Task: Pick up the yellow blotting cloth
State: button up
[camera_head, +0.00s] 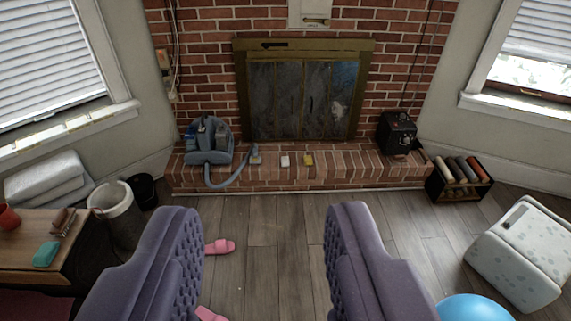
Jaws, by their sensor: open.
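A small yellow item (308,159), which looks like the yellow blotting cloth, lies on the raised brick hearth in front of the fireplace. It is small and far off, so its exact shape is hard to tell. A small white item (285,160) lies just left of it. My gripper (262,215) is open, with its two purple padded fingers wide apart in the foreground.
A grey-blue machine with a hose (209,143) stands on the hearth (345,172) at left, a black box (397,133) at right. A rack (459,180), white container (520,252) and blue ball (473,308) are right. A desk (30,243) is left. A pink slipper (219,247) lies mid-floor.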

aim_at(308, 159)
jog(key=l+u, duration=0.1)
jog(key=u, duration=1.9)
jog(key=k+l+u, duration=0.15)
jog(key=u, duration=0.25)
jog(key=k+z, duration=0.1)
jog(key=z, duration=2.45)
jog(key=i, duration=0.35)
